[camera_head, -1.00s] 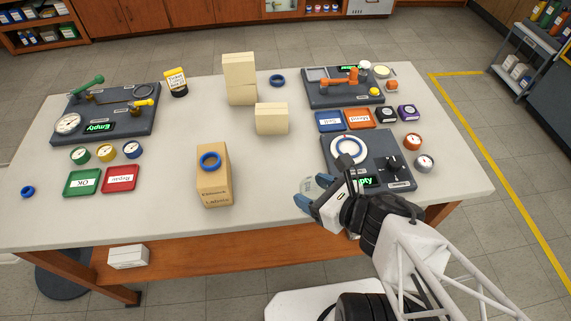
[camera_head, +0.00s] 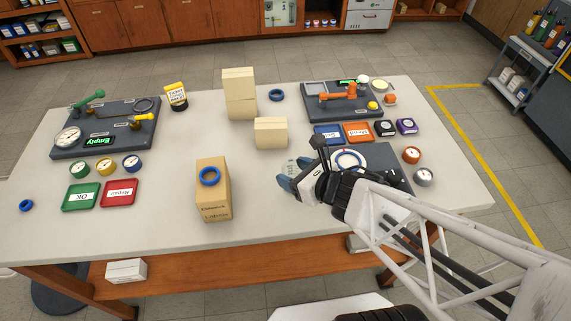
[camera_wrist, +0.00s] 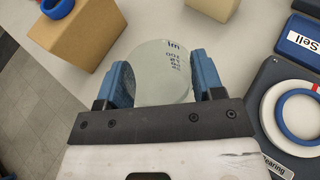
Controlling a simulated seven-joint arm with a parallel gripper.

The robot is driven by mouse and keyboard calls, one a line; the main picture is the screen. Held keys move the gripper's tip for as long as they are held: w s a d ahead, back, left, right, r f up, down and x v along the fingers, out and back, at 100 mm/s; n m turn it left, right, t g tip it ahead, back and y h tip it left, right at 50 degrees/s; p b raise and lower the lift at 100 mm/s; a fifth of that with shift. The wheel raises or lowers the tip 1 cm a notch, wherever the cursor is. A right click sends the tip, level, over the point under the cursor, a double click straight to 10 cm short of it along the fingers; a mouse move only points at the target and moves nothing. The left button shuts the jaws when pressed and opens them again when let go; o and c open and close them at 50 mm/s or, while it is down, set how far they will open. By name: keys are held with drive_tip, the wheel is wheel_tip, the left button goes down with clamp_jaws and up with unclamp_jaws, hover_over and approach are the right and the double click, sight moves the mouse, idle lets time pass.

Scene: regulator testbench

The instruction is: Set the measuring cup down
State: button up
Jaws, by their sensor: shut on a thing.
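The measuring cup (camera_wrist: 162,72) is a clear, whitish round vessel with dark blue markings. It sits between the two blue fingers of my gripper (camera_wrist: 162,85) in the wrist view, with a finger against each side. In the head view, my gripper (camera_head: 287,184) is over the table (camera_head: 258,205), between the cardboard box and the right front testbench. Only a small pale part of the cup (camera_head: 291,166) shows there. I cannot tell whether its base touches the table.
The cardboard box (camera_head: 214,200) with a blue ring (camera_head: 209,176) on top stands left of my gripper. Cream blocks (camera_head: 271,133) stand behind it. The right front testbench (camera_head: 385,162) with a white dial lies to the right. Bare tabletop lies between box and testbench.

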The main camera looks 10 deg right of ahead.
sight(288, 166)
drive_tip(key=w, duration=0.2)
drive_tip(key=w+a, duration=0.1)
drive_tip(key=w, duration=0.3)
drive_tip(key=shift+a+f, duration=0.2)
drive_tip(key=shift+f, duration=0.1)
drive_tip(key=shift+s, duration=0.1)
drive_tip(key=shift+f, duration=1.75)
drive_tip(key=shift+f, duration=0.15)
drive_tip(key=o, duration=0.9)
drive_tip(key=shift+r, duration=0.2)
drive_tip(key=shift+s+d+r, duration=0.15)
drive_tip(key=shift+s+d, duration=0.1)
drive_tip(key=shift+d, duration=0.05)
drive_tip(key=v, duration=1.1)
